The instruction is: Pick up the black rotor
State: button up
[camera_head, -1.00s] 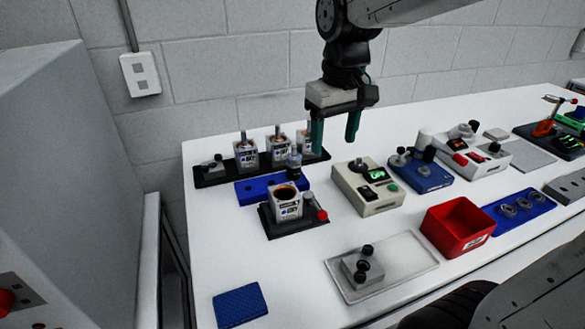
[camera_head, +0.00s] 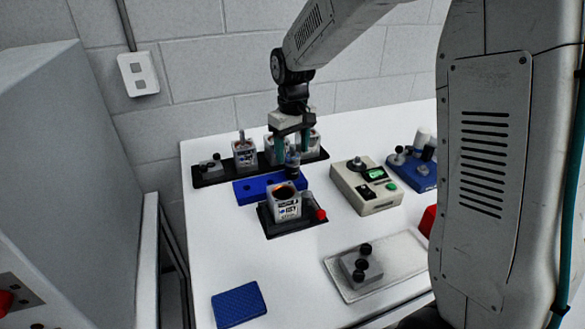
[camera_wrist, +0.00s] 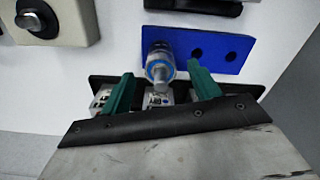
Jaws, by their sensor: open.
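The rotor (camera_head: 292,162) stands upright on the blue block with holes (camera_head: 258,190); it looks dark with a bluish band in the head view. In the wrist view the rotor (camera_wrist: 159,64) is seen from above, with a silver shaft and a blue ring. My gripper (camera_head: 292,148) is open and pointing down over the rotor. In the wrist view its green fingers (camera_wrist: 161,84) are spread to either side of the rotor's shaft, with clear gaps. Whether the fingertips reach down to the rotor's body I cannot tell.
A black rack with several grey motor housings (camera_head: 244,153) stands just behind the block. An open housing (camera_head: 284,202) on a black base is in front. A beige tester (camera_head: 366,187) is to the right. The table's front left is clear around a blue pad (camera_head: 239,304).

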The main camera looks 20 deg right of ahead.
aim_at(292, 171)
jog(key=shift+f, duration=1.25)
grip_shut()
jog(key=shift+r, duration=0.15)
